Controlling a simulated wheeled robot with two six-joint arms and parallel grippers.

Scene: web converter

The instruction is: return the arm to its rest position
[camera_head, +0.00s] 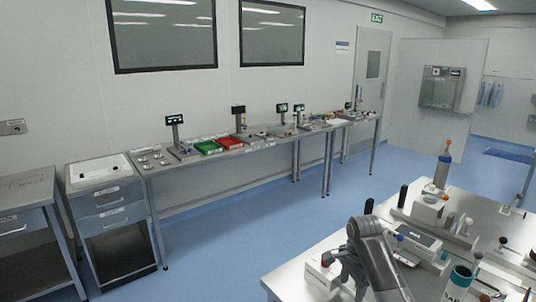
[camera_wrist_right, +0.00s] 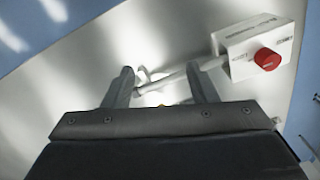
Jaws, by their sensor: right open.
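My right arm (camera_head: 375,258) reaches over the near steel table in the head view, its gripper end low by a small white box (camera_head: 317,268) at the table's left corner. In the right wrist view my right gripper (camera_wrist_right: 164,78) is open, with two dark fingers apart. A thin pale rod (camera_wrist_right: 178,78) runs from the white box (camera_wrist_right: 240,45) across the space at the fingers. I cannot tell whether the fingers touch it. The box has a red knob (camera_wrist_right: 267,59). My left gripper is not in view.
The near table (camera_head: 290,276) carries a device with a black handle (camera_head: 402,196), a dispenser bottle (camera_head: 442,170) and a teal cup (camera_head: 461,275) close to my right arm. A long wall bench (camera_head: 235,153) holds green and red trays. Blue floor (camera_head: 240,232) between them is clear.

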